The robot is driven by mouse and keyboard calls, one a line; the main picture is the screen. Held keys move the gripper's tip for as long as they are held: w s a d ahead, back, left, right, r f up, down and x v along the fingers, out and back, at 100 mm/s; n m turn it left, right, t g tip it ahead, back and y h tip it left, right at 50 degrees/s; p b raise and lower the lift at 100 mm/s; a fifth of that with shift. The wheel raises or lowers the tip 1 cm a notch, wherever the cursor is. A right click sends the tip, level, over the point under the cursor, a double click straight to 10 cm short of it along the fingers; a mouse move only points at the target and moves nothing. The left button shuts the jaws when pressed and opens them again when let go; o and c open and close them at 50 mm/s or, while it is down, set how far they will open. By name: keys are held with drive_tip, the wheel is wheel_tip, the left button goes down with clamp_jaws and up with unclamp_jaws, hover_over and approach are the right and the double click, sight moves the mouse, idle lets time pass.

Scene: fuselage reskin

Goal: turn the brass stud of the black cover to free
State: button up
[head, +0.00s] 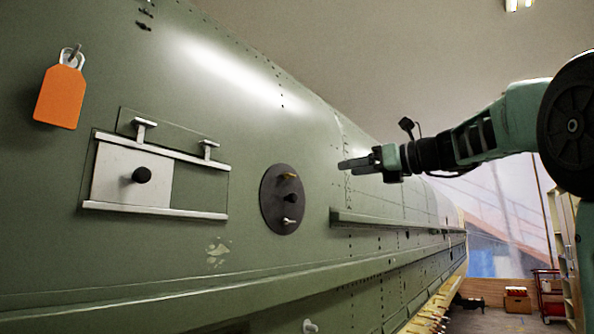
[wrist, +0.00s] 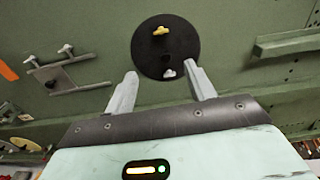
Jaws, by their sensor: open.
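The black round cover (head: 269,215) is on the green fuselage wall, right of the sliding plate. It carries a brass stud (head: 288,176) near its top, a dark knob (head: 291,198) in the middle and a silver stud (head: 289,220) near its bottom. In the wrist view the cover (wrist: 150,50) lies beyond the fingertips, with the brass stud (wrist: 160,31) at its upper part and the silver stud (wrist: 168,72) at its lower edge. My gripper (head: 345,164) is open, empty and apart from the cover. It also shows in the wrist view (wrist: 162,74), below the brass stud.
A pale sliding plate (head: 115,178) with a black knob sits between rails at left. An orange tag (head: 60,97) hangs at upper left. A ledge (head: 390,219) juts from the wall right of the cover. The wall just around the cover is clear.

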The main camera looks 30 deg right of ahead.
sight(285, 172)
drive_tip(key=p+x, duration=0.2)
drive_tip(key=x, duration=0.3)
drive_tip(key=p+x, duration=0.2)
drive_tip(key=x, duration=0.4)
drive_tip(key=r+p+x, duration=0.1)
drive_tip(key=p+x, duration=0.1)
drive_tip(key=x, duration=0.3)
drive_tip(key=shift+w, duration=0.35)
drive_tip(key=c, duration=1)
